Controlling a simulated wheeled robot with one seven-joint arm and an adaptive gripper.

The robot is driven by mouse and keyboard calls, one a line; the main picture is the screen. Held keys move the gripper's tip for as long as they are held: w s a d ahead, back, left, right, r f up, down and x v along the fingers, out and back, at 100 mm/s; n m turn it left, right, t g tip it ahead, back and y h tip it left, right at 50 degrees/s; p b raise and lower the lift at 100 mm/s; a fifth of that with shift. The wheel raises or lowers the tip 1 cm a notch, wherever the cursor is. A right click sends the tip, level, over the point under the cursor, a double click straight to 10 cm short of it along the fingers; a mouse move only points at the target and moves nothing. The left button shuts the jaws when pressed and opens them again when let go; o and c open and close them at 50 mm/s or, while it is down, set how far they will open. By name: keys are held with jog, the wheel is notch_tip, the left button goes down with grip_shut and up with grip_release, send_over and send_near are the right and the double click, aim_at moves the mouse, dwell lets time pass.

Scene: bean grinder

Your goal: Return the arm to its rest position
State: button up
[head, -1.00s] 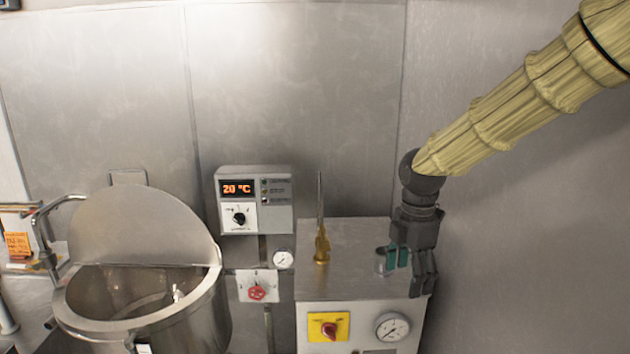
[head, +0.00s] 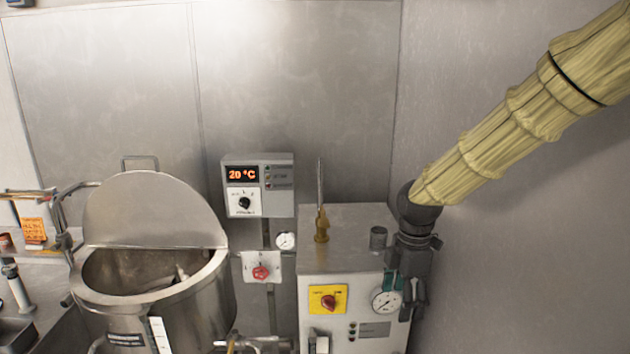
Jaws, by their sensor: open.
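My arm in its yellow sleeve reaches in from the upper right and points down. My gripper (head: 402,312) hangs at the right front edge of the steel cabinet (head: 345,245), beside its round gauge (head: 387,302). The fingers point down, with green pads on the near side. The gripper is open, and nothing shows between its fingers. I cannot tell whether it touches the cabinet. A small dark metal cup (head: 378,238) stands on the cabinet top, just left of my wrist and apart from it.
A brass fitting with a thin upright rod (head: 321,225) stands on the cabinet top. A steel kettle (head: 175,310) with a raised lid (head: 152,208) is at left. A control box (head: 259,187) reading 20 °C is on the wall. The right wall is close to my arm.

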jog(key=s+a+f+m+y+b, duration=0.1)
jog(key=s+f+m+b, duration=0.35)
jog(key=f, duration=1.25)
jog(key=s+f+m+b, duration=0.1)
jog(key=s+f+m, duration=0.65)
jog(key=f, duration=1.05)
jog(key=s+d+f+m+b, duration=0.2)
jog(key=s+f+m, duration=0.2)
jog(key=s+f, duration=0.5)
jog(key=s+d+f+m+h+b, duration=0.1)
jog(key=s+d+f+m+b, duration=0.2)
jog(key=s+f, duration=0.7)
jog(key=s+m, duration=0.1)
jog(key=s, duration=0.3)
jog(key=shift+s, duration=0.15)
jog(key=shift+f, duration=0.1)
